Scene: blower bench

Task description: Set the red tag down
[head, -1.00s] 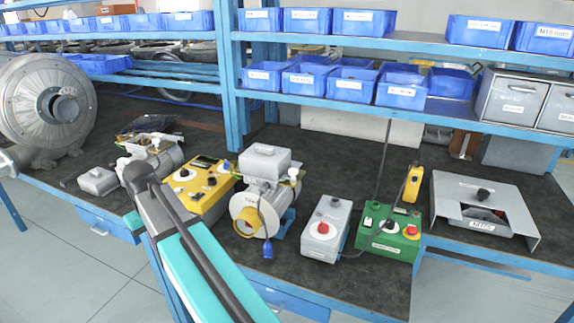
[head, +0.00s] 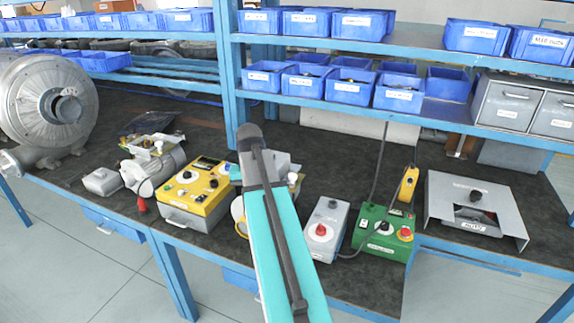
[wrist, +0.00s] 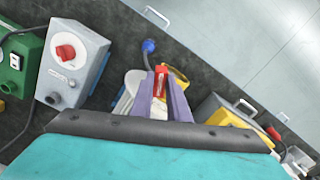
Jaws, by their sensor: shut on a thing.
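The red tag (wrist: 160,80) shows in the wrist view between the two purple fingers of my gripper (wrist: 164,86). A pale part is visible just below the red. My gripper is shut on the tag, over the middle motor (wrist: 129,92), with its yellow ring (wrist: 181,76) and blue plug (wrist: 149,46) just beyond the fingers. I cannot tell whether the tag touches the motor or bench. In the head view my arm hides the fingers, the tag and most of that motor.
A grey box with a red knob (head: 325,228) and a green control box (head: 384,232) stand to the right. A yellow-topped box (head: 196,192) and another motor (head: 152,172) with a red piece (head: 142,205) stand left. Bare dark bench (head: 335,165) lies behind; blue bins line the shelves.

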